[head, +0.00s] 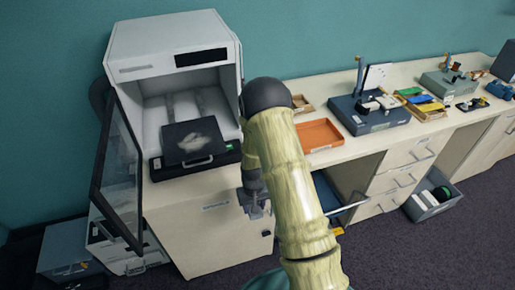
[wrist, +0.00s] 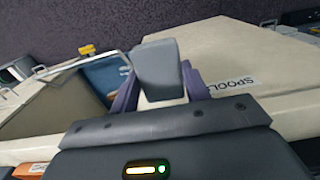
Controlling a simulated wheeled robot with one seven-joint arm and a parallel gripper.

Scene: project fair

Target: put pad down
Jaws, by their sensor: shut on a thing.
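A grey block-like pad (wrist: 160,68) sits between the two purple fingers of my gripper (wrist: 158,88) in the wrist view. The fingers are shut on it, one on each side. In the head view my gripper (head: 255,203) hangs in front of the cream cabinet, below and right of the white machine (head: 125,48). The pad is hard to make out there against the gripper. The machine's front door (head: 118,165) is swung open to the left. A dark plate (head: 178,150) with a pale smear lies at its opening.
An orange tray (head: 318,134) lies on the counter right of my arm, with a dark blue box (head: 370,115) beyond it. A grey bin (head: 433,198) stands on the floor at right.

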